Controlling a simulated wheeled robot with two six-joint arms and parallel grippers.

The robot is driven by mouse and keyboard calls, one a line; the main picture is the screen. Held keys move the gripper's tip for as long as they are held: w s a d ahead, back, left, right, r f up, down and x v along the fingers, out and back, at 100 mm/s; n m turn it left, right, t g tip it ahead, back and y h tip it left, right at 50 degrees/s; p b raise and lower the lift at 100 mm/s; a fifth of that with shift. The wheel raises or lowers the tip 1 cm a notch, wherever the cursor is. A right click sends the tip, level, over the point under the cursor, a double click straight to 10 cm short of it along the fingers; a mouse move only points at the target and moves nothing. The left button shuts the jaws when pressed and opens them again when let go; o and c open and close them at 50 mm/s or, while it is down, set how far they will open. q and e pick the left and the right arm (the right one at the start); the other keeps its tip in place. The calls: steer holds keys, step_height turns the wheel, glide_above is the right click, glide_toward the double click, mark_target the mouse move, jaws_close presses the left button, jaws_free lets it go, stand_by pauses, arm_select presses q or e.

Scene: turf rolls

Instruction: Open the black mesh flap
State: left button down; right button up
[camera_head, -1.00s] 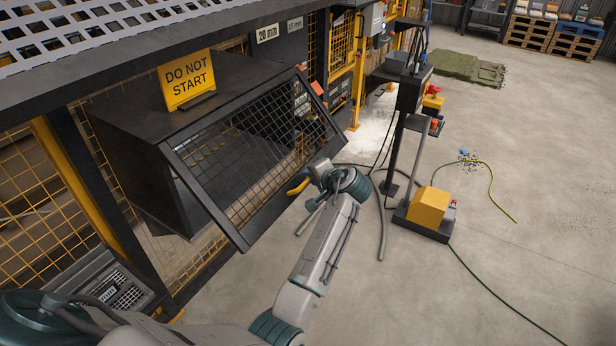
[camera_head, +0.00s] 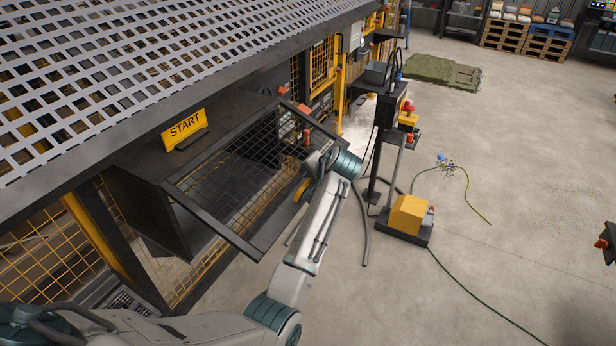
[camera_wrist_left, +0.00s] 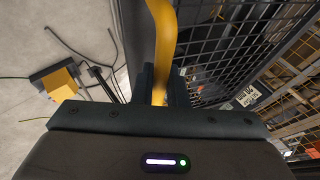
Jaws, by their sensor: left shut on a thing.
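The black mesh flap (camera_head: 212,222) is a framed wire panel on the front of a dark box-like housing (camera_head: 140,205). It is tilted outward and up, with a dark opening behind it. Its yellow handle (camera_head: 301,191) is on the lower free edge; it also fills the top middle of the left wrist view (camera_wrist_left: 163,35). My left gripper (camera_head: 309,182) is shut on this handle, and its jaws show around the handle in the left wrist view (camera_wrist_left: 163,88). The arm partly hides the flap's right end. My right gripper is not in view.
A dark post with a yellow pedal box (camera_head: 408,214) stands to the right, with hoses on the floor.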

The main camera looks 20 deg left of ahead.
arm_select(q)
steer(key=shift+d+r+p, duration=0.15)
steer(key=shift+r+p, duration=1)
steer(key=shift+r, duration=0.7)
steer(key=c, duration=1.5)
jaws_free()
steer(key=shift+o, duration=0.2)
